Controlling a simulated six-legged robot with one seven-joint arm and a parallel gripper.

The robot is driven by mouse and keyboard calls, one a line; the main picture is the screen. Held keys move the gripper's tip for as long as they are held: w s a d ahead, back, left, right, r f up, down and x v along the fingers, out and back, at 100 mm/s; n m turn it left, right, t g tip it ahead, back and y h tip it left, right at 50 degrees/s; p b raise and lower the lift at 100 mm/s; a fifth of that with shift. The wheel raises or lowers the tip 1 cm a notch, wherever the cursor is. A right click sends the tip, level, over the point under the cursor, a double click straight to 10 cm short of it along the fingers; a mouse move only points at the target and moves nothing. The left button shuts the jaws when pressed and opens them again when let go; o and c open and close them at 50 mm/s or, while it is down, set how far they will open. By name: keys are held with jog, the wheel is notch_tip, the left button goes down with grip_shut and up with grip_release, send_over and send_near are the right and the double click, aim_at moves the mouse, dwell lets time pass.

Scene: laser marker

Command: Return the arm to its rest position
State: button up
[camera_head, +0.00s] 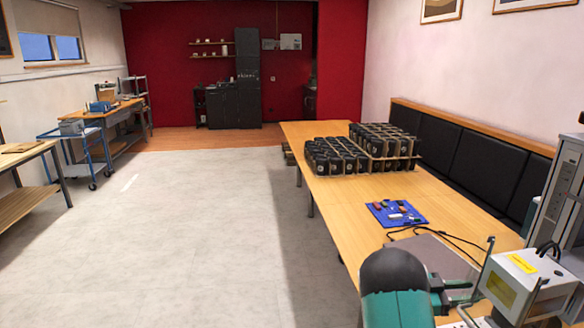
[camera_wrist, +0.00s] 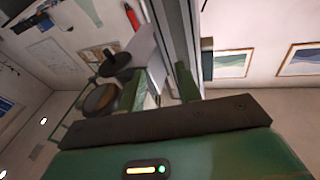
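My arm (camera_head: 395,288), teal with a dark rounded joint, shows at the bottom of the head view, over the near end of the wooden table. My gripper shows in the wrist view (camera_wrist: 160,82), with two green fingers spread apart and nothing seen between them but the background. A white box-shaped machine (camera_head: 522,282) with yellow labels and a black handle stands just right of my arm. I cannot tell whether the arm touches it.
The long wooden table (camera_head: 345,215) bears black cylinders in racks (camera_head: 385,147), a blue mat (camera_head: 397,213) with small parts, a grey plate (camera_head: 435,255) and a black cable. A grey cabinet (camera_head: 565,195) stands at right. The pale floor (camera_head: 210,220) left of the table is clear.

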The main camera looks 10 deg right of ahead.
jog(key=w+a+r+n+t+y, duration=0.2)
jog(key=w+a+r+n+t, duration=0.15)
jog(key=w+r+t, duration=0.55)
jog(key=w+a+r+n+t+y, duration=0.1)
jog(key=a+r+n+t+y, duration=0.45)
jog(key=a, duration=0.45)
jog(key=a+r+n+t+y, duration=0.4)
jog(key=a+t+y, duration=0.15)
jog(key=a, duration=0.45)
jog(key=s+a+r+n+g+y, duration=0.1)
jog(key=s+a+n+g+y, duration=0.35)
jog(key=s+a, duration=0.75)
jog(key=s+a+f+n+g, duration=0.2)
jog(key=s, duration=0.8)
jog(key=s+a+f+n+g+y, duration=0.1)
jog(key=s+a+f+n, duration=0.1)
jog(key=s, duration=0.7)
jog(key=shift+s+a+f+n+g, duration=0.25)
jog(key=shift+s+f+n+g, duration=0.1)
jog(key=shift+f+n, duration=0.25)
jog(key=shift+d+y, duration=0.15)
jog(key=shift+y, duration=0.1)
